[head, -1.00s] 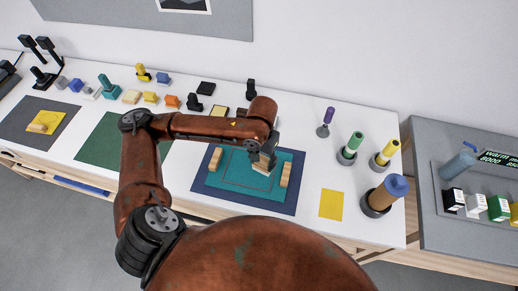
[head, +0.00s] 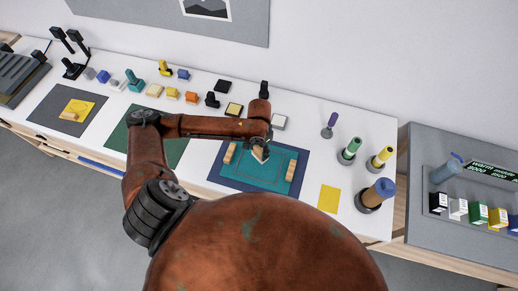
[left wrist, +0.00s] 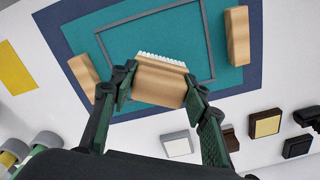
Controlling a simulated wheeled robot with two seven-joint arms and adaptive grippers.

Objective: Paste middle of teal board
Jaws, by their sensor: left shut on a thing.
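The teal board (head: 268,183) lies flat on a navy mat (head: 222,177), with a thin rectangular outline marked on it; it also shows in the left wrist view (left wrist: 127,38). My left gripper (head: 261,146) is over the board's far part, between two wooden blocks. In the left wrist view my left gripper (left wrist: 158,92) is shut on a wooden brush (left wrist: 160,82) with a row of white bristles along its far edge. The bristles are over the outlined area; I cannot tell if they touch the board. My right gripper is not in view.
Wooden blocks stand at the board's left (head: 229,153) and right (head: 291,170). A yellow sheet (head: 328,198) lies to the right, before several handled tools in holders, one with a blue top (head: 384,187). A green mat (head: 118,128) lies left. Small stamps and pads line the back.

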